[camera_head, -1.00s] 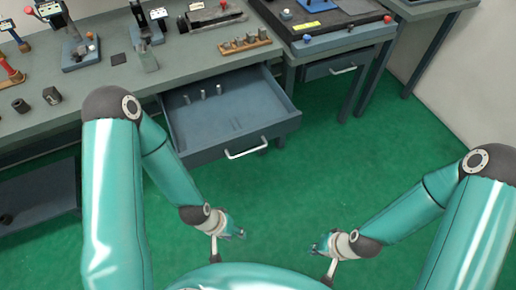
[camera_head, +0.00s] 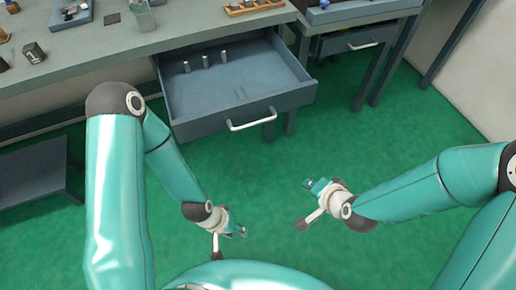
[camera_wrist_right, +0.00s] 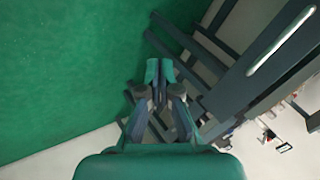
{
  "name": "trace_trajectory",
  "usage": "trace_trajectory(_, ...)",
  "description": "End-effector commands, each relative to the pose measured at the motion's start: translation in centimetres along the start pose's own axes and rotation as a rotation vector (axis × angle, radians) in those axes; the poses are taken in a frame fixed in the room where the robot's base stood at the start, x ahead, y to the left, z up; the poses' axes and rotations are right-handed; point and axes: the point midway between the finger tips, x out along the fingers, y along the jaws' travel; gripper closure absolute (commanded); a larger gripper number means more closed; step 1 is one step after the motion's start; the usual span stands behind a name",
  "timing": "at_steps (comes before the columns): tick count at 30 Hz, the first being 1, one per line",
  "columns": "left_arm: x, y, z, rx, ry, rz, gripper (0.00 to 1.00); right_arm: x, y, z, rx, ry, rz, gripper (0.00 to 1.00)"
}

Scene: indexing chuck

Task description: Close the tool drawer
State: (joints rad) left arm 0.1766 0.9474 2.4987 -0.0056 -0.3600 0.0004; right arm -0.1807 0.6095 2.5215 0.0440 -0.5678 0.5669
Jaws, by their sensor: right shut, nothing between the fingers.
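The tool drawer (camera_head: 222,122) stands open under the grey workbench, pulled out toward me. Its pale bar handle (camera_head: 251,120) is on the front panel, and several small metal cylinders (camera_head: 206,62) stand at the back inside it. My right gripper (camera_head: 309,184) is shut and empty, in the air in front of and below the drawer, to the right of the handle and apart from it. It also shows in the right wrist view (camera_wrist_right: 159,72). My left gripper (camera_head: 240,232) hangs low in front of the drawer, apart from it; its fingers are too small to read.
The workbench (camera_head: 100,48) carries a rack of small parts (camera_head: 250,6) and a glass-like container (camera_head: 143,15). A second bench at the right has a shut drawer (camera_head: 352,42). Green floor (camera_head: 270,165) lies clear between the grippers and the drawer.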

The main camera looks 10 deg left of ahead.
Motion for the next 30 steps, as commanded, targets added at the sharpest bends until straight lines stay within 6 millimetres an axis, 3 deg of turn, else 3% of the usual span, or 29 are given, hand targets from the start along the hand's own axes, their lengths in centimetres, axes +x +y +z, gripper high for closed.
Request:
trace_trajectory(1,4.0,-1.5,0.0,0.0,0.0,0.0,0.6,2.1,-0.4,0.4,0.03,0.043,-0.065,1.0)
trace_trajectory(3,6.7,-2.4,-0.1,0.0,0.0,0.0,0.6,2.5,-2.4,0.4,0.091,0.091,-0.155,1.0)
trace_trajectory(9,13.1,-4.7,-0.1,0.0,0.0,0.0,0.6,1.7,-7.3,1.3,0.267,0.154,-0.421,1.0)
trace_trajectory(12,15.1,-5.5,-0.1,0.0,0.001,0.0,0.6,0.7,-9.0,2.0,0.336,0.154,-0.527,1.0)
trace_trajectory(16,16.6,-6.0,-0.1,0.0,0.001,0.0,0.6,-0.5,-10.3,2.6,0.397,0.142,-0.615,1.0)
trace_trajectory(21,16.9,-6.1,-0.1,0.0,0.001,0.0,0.6,-0.8,-11.3,2.7,0.427,0.132,-0.653,1.0)
trace_trajectory(30,17.0,-6.1,-0.1,0.0,0.001,0.0,0.6,2.7,-13.8,1.6,0.428,0.132,-0.65,1.0)
